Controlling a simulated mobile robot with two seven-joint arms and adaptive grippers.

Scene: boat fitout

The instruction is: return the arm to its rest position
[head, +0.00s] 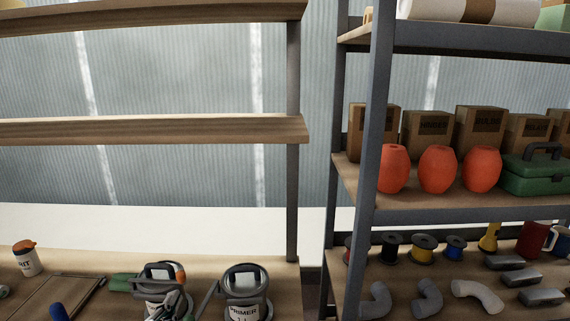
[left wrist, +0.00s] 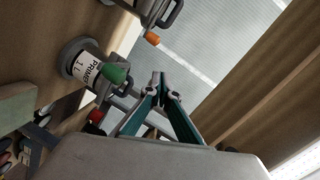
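A primer can (left wrist: 84,68) is to the left of the fingers in that view, and a primer can also stands on the lower wooden shelf in the head view (head: 242,296). My right gripper is in neither view.
A white-and-orange bottle (head: 27,259) stands at left. The right rack holds orange floats (head: 437,170), boxes, spools (head: 424,249) and grey pipe elbows (head: 427,298). The middle wooden shelf (head: 150,129) is bare.

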